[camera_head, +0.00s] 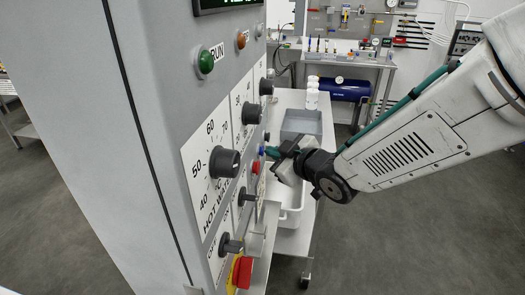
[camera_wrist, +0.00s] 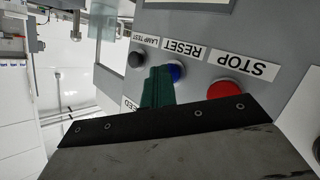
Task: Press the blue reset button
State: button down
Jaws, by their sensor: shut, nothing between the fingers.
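The blue reset button (camera_wrist: 178,72) sits on the grey panel under a RESET label, which appears upside down in the wrist view. In the head view the blue button (camera_head: 262,151) is small, on the panel face just left of my gripper (camera_head: 271,152). My gripper is shut and empty. Its teal fingertips (camera_wrist: 160,76) are at the blue button's left edge in the wrist view and overlap it slightly. I cannot tell whether they touch it.
The red STOP button (camera_wrist: 223,90) is right of the blue button in the wrist view, and the black LAMP TEST button (camera_wrist: 136,60) is left. Dark knobs (camera_head: 225,163) project from the panel. A cart with a grey bin (camera_head: 302,122) stands behind my gripper.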

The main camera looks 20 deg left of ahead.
jog(key=w+d, duration=0.1)
jog(key=d, duration=0.5)
jog(key=shift+w, duration=0.25)
jog(key=shift+f, duration=0.1)
dwell(0.7)
jog(key=d+f+m+h, duration=0.2)
jog(key=d+f+h, duration=0.2)
jog(key=f, duration=0.2)
jog(key=s+d+m+g+h, duration=0.2)
jog(key=d+m+h, duration=0.35)
jog(key=d, duration=1.05)
jog(key=s+d+r+m+g+h, duration=0.1)
jog(key=s+d+r+m, duration=0.4)
jog(key=s+d, duration=0.6)
jog(key=s+d+r+m+g+h, duration=0.2)
jog(key=s+d+r+m, duration=0.3)
jog(key=s+d, duration=0.5)
jog(key=shift+s+d+r+g, duration=0.45)
jog(key=shift+s+r, duration=0.5)
jog(key=shift+s, duration=0.55)
